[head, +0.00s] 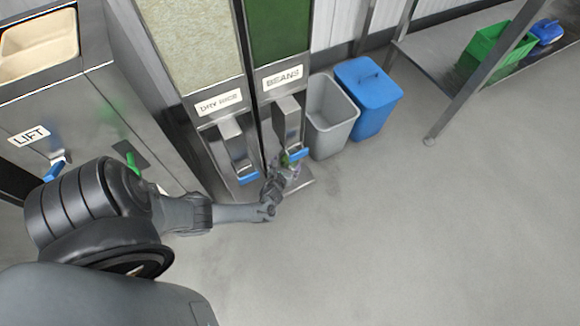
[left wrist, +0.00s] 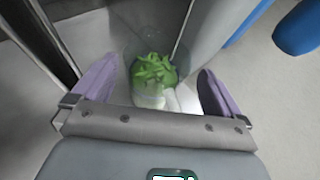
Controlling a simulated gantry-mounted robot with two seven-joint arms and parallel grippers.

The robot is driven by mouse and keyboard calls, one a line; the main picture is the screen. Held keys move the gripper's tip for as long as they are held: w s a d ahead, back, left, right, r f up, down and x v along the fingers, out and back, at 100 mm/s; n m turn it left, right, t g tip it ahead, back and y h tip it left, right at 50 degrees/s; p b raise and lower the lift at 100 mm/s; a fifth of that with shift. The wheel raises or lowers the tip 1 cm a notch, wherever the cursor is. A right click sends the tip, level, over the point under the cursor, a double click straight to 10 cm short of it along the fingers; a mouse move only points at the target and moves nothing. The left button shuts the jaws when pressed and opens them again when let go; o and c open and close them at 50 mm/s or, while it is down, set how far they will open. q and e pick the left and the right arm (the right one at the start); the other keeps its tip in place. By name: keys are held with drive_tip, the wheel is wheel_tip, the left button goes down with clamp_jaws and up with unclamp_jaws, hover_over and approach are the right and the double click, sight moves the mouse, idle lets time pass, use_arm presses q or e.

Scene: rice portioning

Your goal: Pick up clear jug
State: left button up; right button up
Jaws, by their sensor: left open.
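The clear jug (left wrist: 150,98) stands at the foot of the beans dispenser in the left wrist view, with green beans showing in it. Its outline is faint. In the head view it is mostly hidden by my left gripper, with only a bit of green showing. My left gripper (head: 287,170) reaches in low at the beans dispenser (head: 288,115). In the left wrist view its two purple fingers (left wrist: 155,74) are spread wide, one on each side of the jug. I cannot tell whether either finger touches it. My right gripper is not in view.
The dry rice dispenser (head: 222,104) with a blue lever stands left of the beans one. A grey bin (head: 331,118) and a blue lidded bin (head: 368,97) stand close on the right. A steel lift unit (head: 70,110) is at left. The floor in front is clear.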

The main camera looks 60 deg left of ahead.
sight(291, 151)
use_arm(q)
drive_tip(key=b+x, duration=0.3)
drive_tip(key=x, duration=0.1)
drive_tip(key=shift+s+a+f, duration=0.15)
drive_tip(key=shift+s, duration=0.05)
drive_tip(key=shift+w+a, duration=0.2)
drive_tip(key=shift+w, duration=0.15)
drive_tip(key=shift+d, duration=0.15)
drive_tip(key=c, duration=1.5)
drive_tip(key=shift+c, duration=0.2)
drive_tip(key=shift+r, duration=0.2)
